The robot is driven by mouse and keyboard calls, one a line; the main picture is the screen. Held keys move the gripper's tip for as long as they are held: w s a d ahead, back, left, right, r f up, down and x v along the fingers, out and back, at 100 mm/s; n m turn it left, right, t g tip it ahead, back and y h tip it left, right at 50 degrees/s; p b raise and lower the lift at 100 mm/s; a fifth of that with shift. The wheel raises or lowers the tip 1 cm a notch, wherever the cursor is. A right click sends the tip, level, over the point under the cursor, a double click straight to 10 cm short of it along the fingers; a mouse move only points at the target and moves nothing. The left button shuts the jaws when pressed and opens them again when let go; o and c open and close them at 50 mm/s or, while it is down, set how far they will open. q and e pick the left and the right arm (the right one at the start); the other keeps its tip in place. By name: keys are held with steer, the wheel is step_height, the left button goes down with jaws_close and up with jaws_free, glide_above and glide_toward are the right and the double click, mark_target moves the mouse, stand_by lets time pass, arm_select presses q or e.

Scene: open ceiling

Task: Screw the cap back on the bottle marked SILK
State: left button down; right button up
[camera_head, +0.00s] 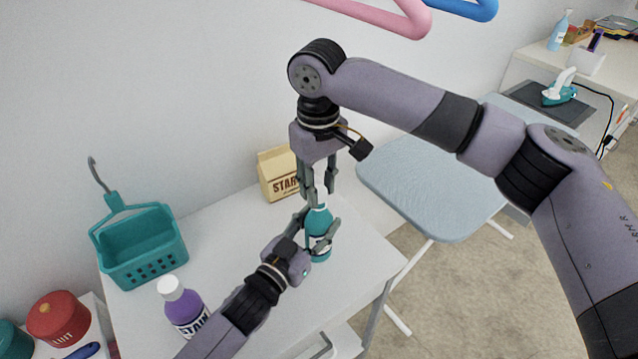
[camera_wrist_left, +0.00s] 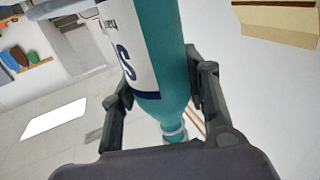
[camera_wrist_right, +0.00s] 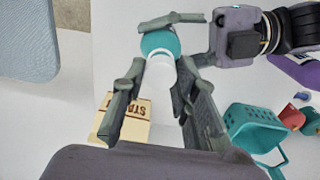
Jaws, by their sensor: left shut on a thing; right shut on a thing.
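The teal bottle (camera_head: 319,222) stands upright at the right part of the white table. In the left wrist view the bottle (camera_wrist_left: 160,50) shows a white label with a dark S. My left gripper (camera_head: 312,232) is shut around its body; its fingers flank the bottle in that view. My right gripper (camera_head: 319,196) points down directly above the bottle. In the right wrist view the right gripper (camera_wrist_right: 158,95) is shut on a white cap (camera_wrist_right: 161,73), which overlaps the teal bottle top (camera_wrist_right: 158,42). I cannot tell whether the cap touches the neck.
A purple STAIN bottle (camera_head: 184,308) and a teal basket (camera_head: 140,248) stand left on the table (camera_head: 225,225). A tan STARCH carton (camera_head: 278,175) stands behind the bottle. A blue ironing board (camera_head: 430,185) is to the right.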

steer(key=shift+f, duration=0.55)
steer(key=m, duration=0.4)
steer(key=shift+a, duration=0.1)
steer(key=m, duration=0.6)
steer(key=shift+m, duration=0.4)
steer(key=m, duration=0.4)
steer(key=shift+m, duration=0.4)
steer(key=m, duration=0.6)
steer(key=shift+m, duration=0.3)
steer(key=m, duration=0.7)
